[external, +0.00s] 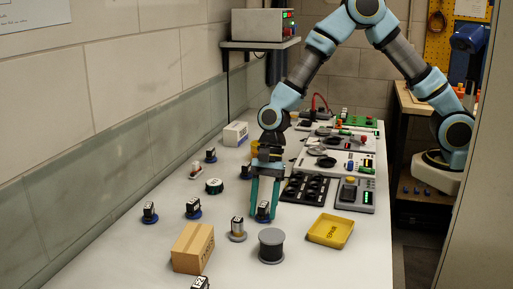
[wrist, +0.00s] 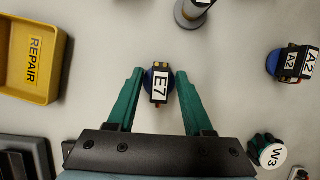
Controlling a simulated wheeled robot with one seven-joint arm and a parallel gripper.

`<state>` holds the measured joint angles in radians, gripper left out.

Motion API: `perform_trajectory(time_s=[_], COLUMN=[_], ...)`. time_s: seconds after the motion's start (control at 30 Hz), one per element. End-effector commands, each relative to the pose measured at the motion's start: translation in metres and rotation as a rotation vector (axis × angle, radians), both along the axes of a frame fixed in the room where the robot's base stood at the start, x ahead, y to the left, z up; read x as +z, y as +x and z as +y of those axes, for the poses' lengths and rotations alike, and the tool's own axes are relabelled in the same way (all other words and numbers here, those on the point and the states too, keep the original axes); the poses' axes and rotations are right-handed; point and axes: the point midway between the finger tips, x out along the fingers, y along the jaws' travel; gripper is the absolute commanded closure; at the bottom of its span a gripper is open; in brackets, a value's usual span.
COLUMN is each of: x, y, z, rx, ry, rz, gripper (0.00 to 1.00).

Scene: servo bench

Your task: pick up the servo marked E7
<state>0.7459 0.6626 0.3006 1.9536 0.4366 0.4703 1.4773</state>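The servo marked E7 (wrist: 160,88) is a black block with a white label on a round blue base. It stands on the bench between the two green fingers of my gripper (wrist: 159,75) in the wrist view. The fingers are open, one on each side of the servo, with a narrow gap at each side. In the external view, my gripper (external: 264,195) points down at the bench, and the servo (external: 263,210) shows between its fingers. Its label cannot be read there.
A servo marked A2 (wrist: 295,64) and a round part marked W3 (wrist: 268,152) lie to the right in the wrist view. A yellow REPAIR tray (external: 331,230), a cardboard box (external: 193,248), a grey spool (external: 271,245) and a metal cylinder part (external: 237,229) stand nearby.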

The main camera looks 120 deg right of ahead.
Motion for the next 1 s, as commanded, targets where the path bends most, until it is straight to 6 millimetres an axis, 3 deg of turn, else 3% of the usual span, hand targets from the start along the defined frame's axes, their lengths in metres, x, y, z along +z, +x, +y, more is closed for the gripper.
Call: perform_trajectory(time_s=[0.03, 0.27, 0.57, 0.77, 1.0], x=[0.000, 0.000, 0.003, 0.029, 0.076], y=[0.000, 0.000, 0.000, 0.001, 0.001], z=[0.000, 0.000, 0.000, 0.000, -0.001], rx=[0.000, 0.000, 0.001, 0.001, 0.000], ry=[0.000, 0.000, -0.001, -0.005, -0.004], rz=[0.000, 0.000, -0.001, -0.005, -0.004], gripper=[0.75, 1.00, 1.00, 1.00, 1.00])
